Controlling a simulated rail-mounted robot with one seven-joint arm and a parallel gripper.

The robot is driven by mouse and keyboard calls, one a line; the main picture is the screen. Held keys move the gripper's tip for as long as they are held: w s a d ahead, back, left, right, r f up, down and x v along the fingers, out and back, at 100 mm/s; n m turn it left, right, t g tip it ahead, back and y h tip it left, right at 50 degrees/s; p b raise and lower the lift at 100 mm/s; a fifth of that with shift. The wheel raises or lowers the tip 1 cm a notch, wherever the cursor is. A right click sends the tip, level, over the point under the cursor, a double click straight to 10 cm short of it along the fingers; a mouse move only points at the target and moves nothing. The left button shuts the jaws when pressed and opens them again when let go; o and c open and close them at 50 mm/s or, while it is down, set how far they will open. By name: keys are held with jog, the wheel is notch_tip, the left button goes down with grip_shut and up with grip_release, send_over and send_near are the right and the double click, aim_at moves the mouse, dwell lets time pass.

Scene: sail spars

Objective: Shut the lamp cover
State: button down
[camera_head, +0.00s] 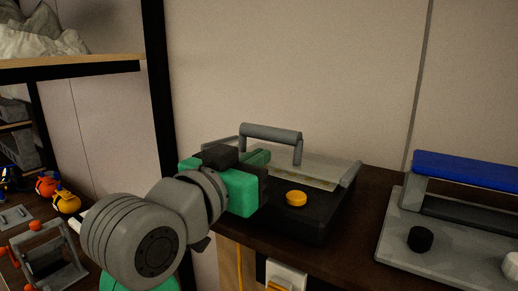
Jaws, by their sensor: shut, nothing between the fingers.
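A low black box (310,222) with a yellow knob (296,198) on its front part stands on the dark brown counter. A grey lid-like plate (325,172) and a raised grey bar handle (270,131) are at its top and back. This looks like the lamp unit, but I cannot tell for sure which part is the cover or how far it is open. My gripper (260,158), green and black, is shut and empty. It is at the box's left side, in front of the handle's left post, and hides part of the box. I cannot tell whether it touches the box.
A grey panel (450,245) with a blue bar (475,170), a black knob (420,239) and a white knob stands at the right. A black post (160,90) and shelves with coloured items are at the left. A plain wall is behind.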

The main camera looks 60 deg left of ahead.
jog(key=shift+f, duration=0.4)
dwell(0.3)
